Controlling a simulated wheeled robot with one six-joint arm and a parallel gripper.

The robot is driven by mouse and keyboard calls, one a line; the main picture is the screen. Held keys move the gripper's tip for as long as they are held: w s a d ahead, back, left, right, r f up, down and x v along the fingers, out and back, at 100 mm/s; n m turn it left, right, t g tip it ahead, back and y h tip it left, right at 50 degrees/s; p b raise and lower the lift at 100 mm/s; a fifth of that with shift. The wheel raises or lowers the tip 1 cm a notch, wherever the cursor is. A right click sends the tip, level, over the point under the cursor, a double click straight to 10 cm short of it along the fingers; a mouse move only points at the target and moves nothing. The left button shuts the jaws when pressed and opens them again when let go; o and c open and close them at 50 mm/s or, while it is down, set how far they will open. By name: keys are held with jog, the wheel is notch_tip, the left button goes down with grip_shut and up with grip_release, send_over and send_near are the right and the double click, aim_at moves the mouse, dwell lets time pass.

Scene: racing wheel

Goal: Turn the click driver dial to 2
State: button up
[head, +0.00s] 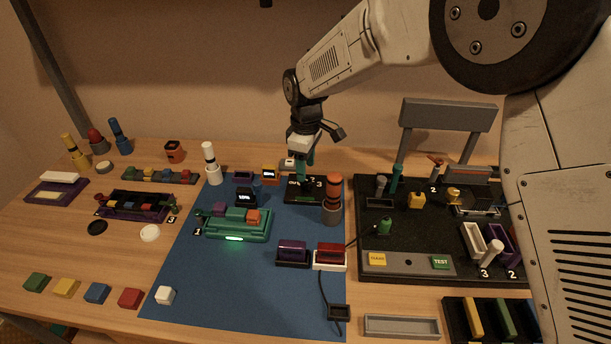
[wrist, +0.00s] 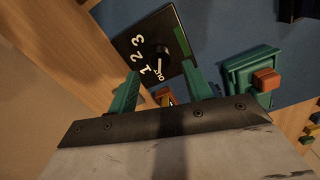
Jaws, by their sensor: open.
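In the head view my gripper (head: 303,167) is above the rear of the blue mat, over the black plate (head: 318,197). There the dial itself is hidden by the gripper, and only some numbers show. Contact with the dial cannot be told.
An orange-topped cylinder in a grey holder (head: 333,212) stands just right of the plate. A small orange display (head: 269,174) is to its left. A green tray with blocks (head: 238,229) is front left. A black board (head: 395,235) with several parts fills the right.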

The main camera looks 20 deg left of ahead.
aim_at(306, 183)
jog(key=shift+f, duration=2)
jog(key=c, duration=1)
